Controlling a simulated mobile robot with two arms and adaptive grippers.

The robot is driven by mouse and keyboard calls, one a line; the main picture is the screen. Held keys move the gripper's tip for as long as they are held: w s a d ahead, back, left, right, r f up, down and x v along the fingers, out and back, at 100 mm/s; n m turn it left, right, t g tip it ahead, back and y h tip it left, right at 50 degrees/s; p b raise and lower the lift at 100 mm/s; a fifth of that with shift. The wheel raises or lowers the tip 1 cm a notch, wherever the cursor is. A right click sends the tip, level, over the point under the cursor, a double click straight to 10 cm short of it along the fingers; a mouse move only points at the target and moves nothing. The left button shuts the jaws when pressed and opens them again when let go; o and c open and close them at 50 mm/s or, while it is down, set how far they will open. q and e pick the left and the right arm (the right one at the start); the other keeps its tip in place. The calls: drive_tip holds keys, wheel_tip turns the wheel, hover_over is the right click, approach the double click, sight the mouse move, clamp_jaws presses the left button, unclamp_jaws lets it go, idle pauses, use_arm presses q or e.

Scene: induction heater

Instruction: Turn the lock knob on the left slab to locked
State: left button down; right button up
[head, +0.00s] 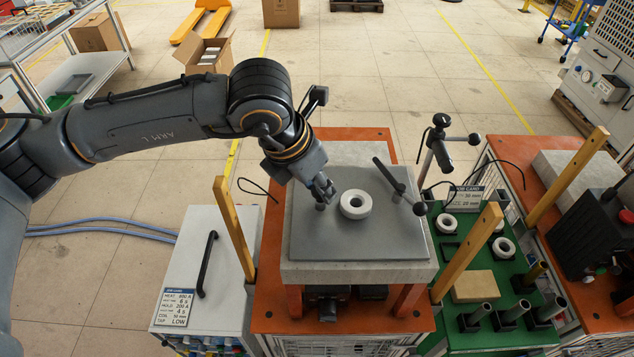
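The left slab is a pale grey block (360,274) with a darker grey plate (400,245) on top, standing on an orange-topped table. A white ring (366,208) lies on the plate near its middle. My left gripper (323,193) points down over the plate's left part, just left of the ring. A small grey stub (320,207) shows right at its fingertips and may be the lock knob. The gripper hides most of it, so neither contact nor the knob's setting can be read. The finger gap is too small to judge. My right gripper is out of view.
Wooden posts (234,232) flank the slab. A grey cabinet (185,262) stands left. A green board (470,335) with rings and cylinders lies right, beside a second orange table with another slab (572,178).

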use_arm(q)
drive_tip(key=m+b, duration=0.1)
drive_tip(key=b, duration=0.1)
drive_tip(key=m+g+b, duration=0.1)
drive_tip(key=m+b, duration=0.1)
drive_tip(key=m+h+b, duration=0.1)
drive_tip(key=b, duration=0.2)
drive_tip(key=shift+w+a+f+m+g, duration=0.1)
drive_tip(key=shift+w+f+m+g, duration=0.1)
drive_tip(key=shift+f+m+g, duration=0.1)
drive_tip(key=m+g+b, duration=0.1)
drive_tip(key=m+b, duration=0.1)
drive_tip(key=shift+w+r+m, duration=0.1)
drive_tip(key=shift+r+m, duration=0.05)
drive_tip(key=shift+m, duration=0.25)
drive_tip(key=shift+m+g+b, duration=0.4)
drive_tip(key=shift+m+b, duration=0.05)
drive_tip(key=shift+m, duration=0.45)
drive_tip(key=m, duration=0.1)
drive_tip(key=m+g, duration=0.1)
drive_tip(key=shift+w+r+m+b, duration=0.15)
drive_tip(key=shift+m+b, duration=0.15)
drive_tip(key=shift+m, duration=0.1)
drive_tip(key=m+g, duration=0.1)
drive_tip(key=m, duration=0.1)
drive_tip(key=shift+w+m, duration=0.1)
drive_tip(key=shift+m, duration=0.2)
drive_tip(key=shift+m+g+y, duration=0.5)
drive_tip(key=shift+m, duration=1)
